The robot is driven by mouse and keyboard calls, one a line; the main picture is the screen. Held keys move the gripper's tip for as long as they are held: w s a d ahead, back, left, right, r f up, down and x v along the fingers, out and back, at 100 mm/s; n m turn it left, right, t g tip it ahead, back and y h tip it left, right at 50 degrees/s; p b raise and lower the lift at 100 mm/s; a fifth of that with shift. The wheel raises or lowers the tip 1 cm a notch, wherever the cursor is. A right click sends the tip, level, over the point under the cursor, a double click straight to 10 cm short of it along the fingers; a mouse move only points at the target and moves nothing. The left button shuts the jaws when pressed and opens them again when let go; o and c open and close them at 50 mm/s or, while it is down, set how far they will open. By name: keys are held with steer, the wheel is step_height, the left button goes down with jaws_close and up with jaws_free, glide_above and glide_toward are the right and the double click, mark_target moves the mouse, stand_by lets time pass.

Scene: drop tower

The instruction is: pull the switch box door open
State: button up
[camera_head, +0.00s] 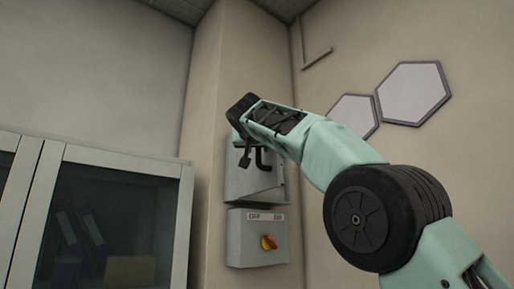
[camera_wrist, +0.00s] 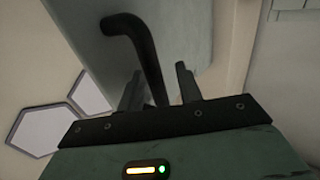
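The grey switch box (camera_head: 270,190) is on the beige wall, partly hidden behind my arm. Its door (camera_wrist: 190,30) shows as a grey panel in the wrist view. A slanted edge shows low on the box in the head view, but I cannot tell how far the door stands from its frame. The black bent handle (camera_wrist: 146,52) also shows in the head view (camera_head: 264,161). My gripper (camera_wrist: 159,86) is at the handle, its two fingers apart with the bar between them and gaps at the sides. My gripper in the head view (camera_head: 243,153) is small and dark.
A second grey box (camera_head: 246,245) with a red and yellow knob (camera_head: 268,242) is just below. A glass-fronted cabinet (camera_head: 110,160) stands at the left. Hexagonal panels (camera_head: 413,92) hang on the wall at the right.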

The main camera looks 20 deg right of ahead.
steer(key=b+v, duration=0.7)
steer(key=v, duration=1)
steer(key=shift+s, duration=0.2)
